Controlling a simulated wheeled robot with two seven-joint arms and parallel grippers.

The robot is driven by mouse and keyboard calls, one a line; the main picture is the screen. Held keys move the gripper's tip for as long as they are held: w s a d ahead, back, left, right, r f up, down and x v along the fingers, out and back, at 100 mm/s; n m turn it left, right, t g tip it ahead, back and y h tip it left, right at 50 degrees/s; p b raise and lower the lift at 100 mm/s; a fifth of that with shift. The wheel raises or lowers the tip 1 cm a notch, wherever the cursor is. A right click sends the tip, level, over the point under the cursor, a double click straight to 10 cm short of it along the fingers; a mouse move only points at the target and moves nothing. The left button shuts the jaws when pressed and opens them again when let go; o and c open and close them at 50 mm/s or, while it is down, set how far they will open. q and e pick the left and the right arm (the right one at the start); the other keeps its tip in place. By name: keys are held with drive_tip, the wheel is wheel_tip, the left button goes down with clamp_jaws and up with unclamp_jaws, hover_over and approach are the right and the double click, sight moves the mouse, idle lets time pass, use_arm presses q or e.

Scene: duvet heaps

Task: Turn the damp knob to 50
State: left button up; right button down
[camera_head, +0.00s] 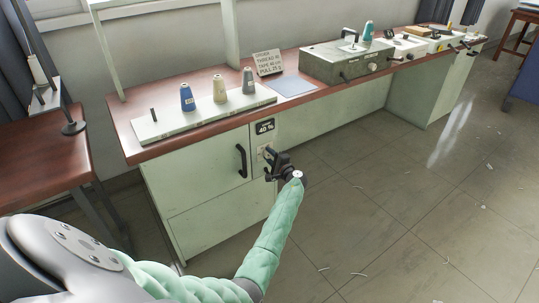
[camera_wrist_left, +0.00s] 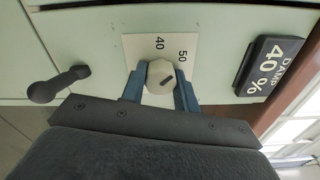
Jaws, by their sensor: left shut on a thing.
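The damp knob (camera_wrist_left: 160,77) is a small cream dial with a dark pointer line, on a pale scale plate (camera_wrist_left: 133,44) marked 40 and 50 on the cabinet front. My left gripper (camera_wrist_left: 160,90) is shut on the knob, one blue-grey finger on each side of it. In the head view the left gripper (camera_head: 272,160) reaches the cabinet front and covers most of the knob. A black display (camera_head: 265,127) above it reads 40 %, and in the wrist view the display (camera_wrist_left: 268,66) reads DAMP 40 %. My right gripper is not in view.
A black door handle (camera_head: 241,160) stands out left of the knob; it also shows in the wrist view (camera_wrist_left: 58,84). Thread cones (camera_head: 219,88) stand on a board on the counter (camera_head: 125,130). A sign (camera_head: 268,63) and a grey machine (camera_head: 345,62) are further along. The floor at right is open.

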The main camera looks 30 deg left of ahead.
use_arm(q)
drive_tip(key=shift+d+f+m+p, duration=0.1)
drive_tip(key=shift+m+p, duration=0.35)
drive_tip(key=shift+m, duration=0.65)
drive_tip(key=o, duration=1)
drive_tip(key=shift+c, duration=0.2)
drive_tip(key=shift+d, duration=0.1)
drive_tip(key=v, duration=0.7)
drive_tip(key=shift+d, duration=0.3)
drive_tip(key=shift+s, duration=0.1)
